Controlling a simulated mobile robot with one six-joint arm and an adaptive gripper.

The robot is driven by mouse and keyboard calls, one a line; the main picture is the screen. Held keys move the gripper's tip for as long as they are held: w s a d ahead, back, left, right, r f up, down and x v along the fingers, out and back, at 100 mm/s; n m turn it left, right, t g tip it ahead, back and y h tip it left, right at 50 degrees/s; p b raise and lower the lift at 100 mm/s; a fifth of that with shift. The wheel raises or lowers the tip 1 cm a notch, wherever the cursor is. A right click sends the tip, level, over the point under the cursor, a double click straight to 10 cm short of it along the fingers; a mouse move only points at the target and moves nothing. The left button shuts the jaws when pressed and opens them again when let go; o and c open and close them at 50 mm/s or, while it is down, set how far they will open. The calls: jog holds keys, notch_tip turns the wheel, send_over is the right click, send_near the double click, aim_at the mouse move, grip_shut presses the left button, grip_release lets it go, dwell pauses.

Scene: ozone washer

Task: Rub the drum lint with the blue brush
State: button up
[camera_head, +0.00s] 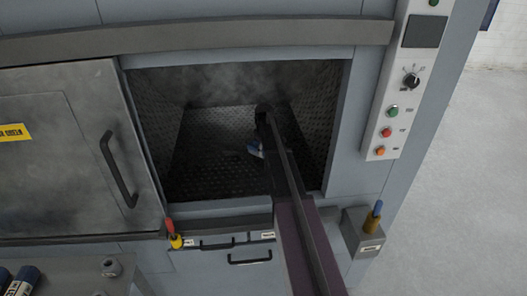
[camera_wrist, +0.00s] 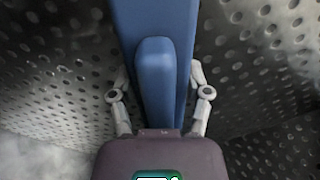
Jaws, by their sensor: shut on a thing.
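My arm reaches into the open drum (camera_head: 228,182) of the washer in the head view. My gripper (camera_wrist: 159,76) has a finger on each side of a long blue handle, which I take to be the blue brush (camera_wrist: 178,22), and is shut on it. The handle runs up out of the top of the wrist view, so its bristles are hidden. In the head view a small blue and pale part of it (camera_head: 254,149) shows beside my arm, inside the drum. Grey haze or smudges show on the drum's back wall; I cannot tell lint apart there.
The door (camera_head: 62,150) with its handle stands left of the opening. A control panel (camera_head: 405,80) is on the right. A blue-topped tool (camera_head: 377,209) stands in a holder at lower right, a red-handled one (camera_head: 172,232) at lower left. Perforated drum walls lie close around my gripper.

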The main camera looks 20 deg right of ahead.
jog(key=shift+r, duration=0.1)
dwell(0.3)
jog(key=shift+r+p, duration=1.45)
jog(key=shift+p, duration=0.05)
jog(key=shift+f, duration=0.1)
